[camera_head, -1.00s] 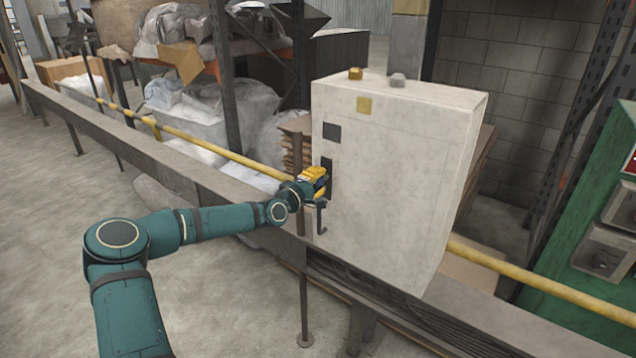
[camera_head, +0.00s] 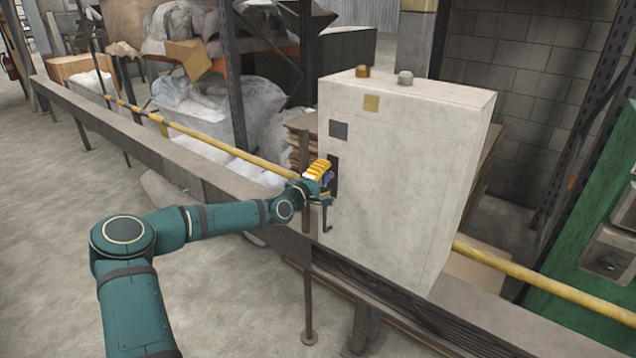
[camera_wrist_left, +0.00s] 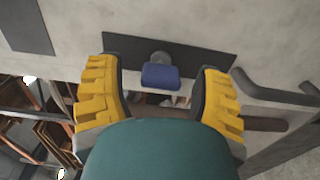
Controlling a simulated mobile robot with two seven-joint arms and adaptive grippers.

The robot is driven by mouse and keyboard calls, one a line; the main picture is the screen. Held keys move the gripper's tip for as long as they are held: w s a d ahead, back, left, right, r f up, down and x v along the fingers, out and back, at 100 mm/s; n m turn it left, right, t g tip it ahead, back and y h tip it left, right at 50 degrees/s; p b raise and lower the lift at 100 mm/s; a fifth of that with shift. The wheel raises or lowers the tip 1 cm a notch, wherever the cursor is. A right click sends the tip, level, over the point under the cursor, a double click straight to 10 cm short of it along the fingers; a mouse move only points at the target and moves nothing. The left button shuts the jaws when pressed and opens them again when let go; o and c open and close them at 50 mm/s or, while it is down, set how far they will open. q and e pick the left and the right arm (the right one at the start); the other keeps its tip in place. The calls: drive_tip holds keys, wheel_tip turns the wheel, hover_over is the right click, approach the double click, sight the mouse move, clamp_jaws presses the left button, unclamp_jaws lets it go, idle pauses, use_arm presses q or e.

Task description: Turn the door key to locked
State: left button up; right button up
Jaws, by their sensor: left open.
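The door key is a small blue key (camera_wrist_left: 160,76) with a grey round stem, set in a dark lock plate (camera_wrist_left: 200,58) on the front of the pale cabinet (camera_head: 400,170). My left gripper (camera_head: 322,176) is at the plate in the head view and hides most of the key there. In the left wrist view the open yellow fingers (camera_wrist_left: 160,95) stand on either side of the key, with a gap to it on both sides. A dark bent handle (camera_head: 326,214) hangs below the plate. My right gripper is not in view.
A dark square (camera_head: 339,130) is on the cabinet front above the plate. A metal barrier with a yellow rail (camera_head: 225,147) runs beside the cabinet. A thin post (camera_head: 307,270) stands close to my left wrist. Bare floor lies at left.

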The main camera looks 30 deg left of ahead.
use_arm(q)
drive_tip(key=s, duration=1.1)
drive_tip(key=shift+s+a, duration=0.4)
drive_tip(key=shift+a, duration=0.05)
drive_tip(key=s+d+f+m+g+h, duration=0.1)
drive_tip(key=d+f+m+g+h, duration=0.15)
drive_tip(key=d+f, duration=0.55)
drive_tip(key=s+d+f+m+g+h, duration=0.1)
drive_tip(key=s+d+f+m+g, duration=0.2)
drive_tip(key=d, duration=0.8)
drive_tip(key=d+f+m+g+h, duration=0.2)
drive_tip(key=d+f+g, duration=0.1)
drive_tip(key=d+f, duration=0.55)
drive_tip(key=s+d+f+m+g+y, duration=0.1)
drive_tip(key=s+d+f+m+g, duration=0.1)
drive_tip(key=s, duration=0.4)
drive_tip(key=s+d+f+m+g+y, duration=0.1)
drive_tip(key=s+d+f+m+g, duration=0.2)
drive_tip(key=s, duration=0.4)
drive_tip(key=s+d+f+m+g+y, duration=0.1)
drive_tip(key=s+d+f+m+g, duration=0.1)
drive_tip(key=s, duration=0.4)
wheel_tip(320, 180, down, 2)
drive_tip(key=shift+s+d+f+m+g, duration=0.1)
drive_tip(key=shift+s+d+m+g, duration=0.15)
drive_tip(key=shift+s+m+g, duration=0.25)
drive_tip(key=shift+w, duration=0.1)
